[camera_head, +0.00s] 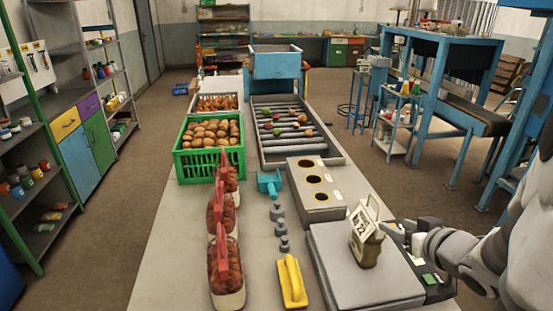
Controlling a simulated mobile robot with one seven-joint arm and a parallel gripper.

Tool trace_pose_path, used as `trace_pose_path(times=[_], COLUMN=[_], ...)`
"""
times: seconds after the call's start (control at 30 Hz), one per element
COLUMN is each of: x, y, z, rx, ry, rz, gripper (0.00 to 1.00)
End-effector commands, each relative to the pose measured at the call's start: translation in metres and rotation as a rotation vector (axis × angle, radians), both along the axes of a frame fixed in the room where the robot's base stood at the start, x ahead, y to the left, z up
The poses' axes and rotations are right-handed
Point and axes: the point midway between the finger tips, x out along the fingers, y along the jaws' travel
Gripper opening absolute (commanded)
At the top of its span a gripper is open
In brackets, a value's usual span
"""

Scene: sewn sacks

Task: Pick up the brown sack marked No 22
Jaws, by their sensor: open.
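The brown sack (368,249) stands roughly upright on a flat grey platform (328,263) at the front right of the bench. A white tag reading "No 22" sits at its top and leans to the right. My gripper (394,232) comes in from the right, level with the sack's upper part. It is open, and its fingertips are very close to the sack's right side. I cannot tell whether they touch it. The sack's far side is hidden.
Red net bags (226,272) stand in a row on the left, near a green crate (181,165) of potatoes. A yellow-handled tool (291,282) and grey weights (279,228) lie left of the platform. A grey box with three holes (316,206) stands just behind it.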

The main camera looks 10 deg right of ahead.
Motion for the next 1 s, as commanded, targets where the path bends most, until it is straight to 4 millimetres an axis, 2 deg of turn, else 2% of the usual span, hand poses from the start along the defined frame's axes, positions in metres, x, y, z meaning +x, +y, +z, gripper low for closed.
trace_pose_path(times=[0.4,0.5,0.6,0.87,1.0], x=[0.024,0.043,0.056,0.071,0.087], y=[0.000,-0.001,-0.002,-0.003,-0.003], z=[-0.011,-0.026,-0.033,-0.039,-0.046], rx=[0.004,0.002,0.001,-0.001,0.001], ry=[0.003,0.001,0.002,0.001,0.001], rz=[0.000,0.004,0.002,0.000,0.003], gripper=[0.60,0.60,0.60,0.60,0.60])
